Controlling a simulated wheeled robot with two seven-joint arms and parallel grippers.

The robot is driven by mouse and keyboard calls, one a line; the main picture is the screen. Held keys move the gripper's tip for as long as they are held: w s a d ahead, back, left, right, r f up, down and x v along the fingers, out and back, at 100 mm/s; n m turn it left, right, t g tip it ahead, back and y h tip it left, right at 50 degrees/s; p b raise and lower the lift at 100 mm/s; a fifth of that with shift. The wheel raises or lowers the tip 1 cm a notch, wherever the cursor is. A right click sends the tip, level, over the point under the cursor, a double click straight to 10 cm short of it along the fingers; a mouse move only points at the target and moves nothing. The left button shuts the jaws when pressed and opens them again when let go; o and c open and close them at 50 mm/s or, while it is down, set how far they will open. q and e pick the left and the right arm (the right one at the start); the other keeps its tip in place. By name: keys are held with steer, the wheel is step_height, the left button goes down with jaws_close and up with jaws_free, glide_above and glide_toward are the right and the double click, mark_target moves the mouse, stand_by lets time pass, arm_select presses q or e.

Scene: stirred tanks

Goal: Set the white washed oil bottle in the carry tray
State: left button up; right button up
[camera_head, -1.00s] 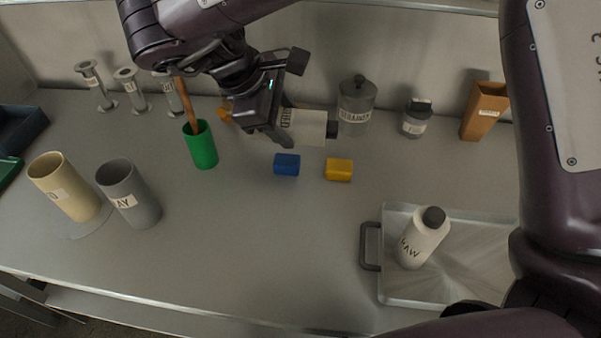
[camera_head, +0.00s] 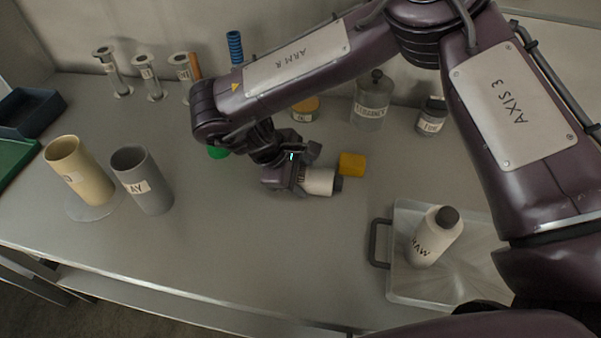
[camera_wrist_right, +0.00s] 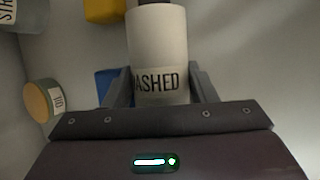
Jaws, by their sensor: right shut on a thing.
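The white washed oil bottle (camera_head: 321,182) lies sideways in my right gripper (camera_head: 306,179), its dark cap pointing right, near the middle of the bench in the head view. In the right wrist view the bottle (camera_wrist_right: 158,45) shows the letters "ASHED" between the two fingers of the gripper (camera_wrist_right: 161,88), which are shut on it. The carry tray (camera_head: 460,285) is at the front right, with a grey handle on its left side. A white bottle marked "RAW" (camera_head: 437,238) stands in the tray's left part. My left gripper is not in view.
A yellow block (camera_head: 352,164) is just behind the held bottle; a blue block (camera_wrist_right: 112,88) shows beside it in the wrist view. A cream cup (camera_head: 80,170) and grey cup (camera_head: 142,180) stand left. A jar (camera_head: 371,103) stands behind. The front middle bench is clear.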

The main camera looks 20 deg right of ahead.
steer(key=o, duration=0.9)
steer(key=shift+o, duration=0.2)
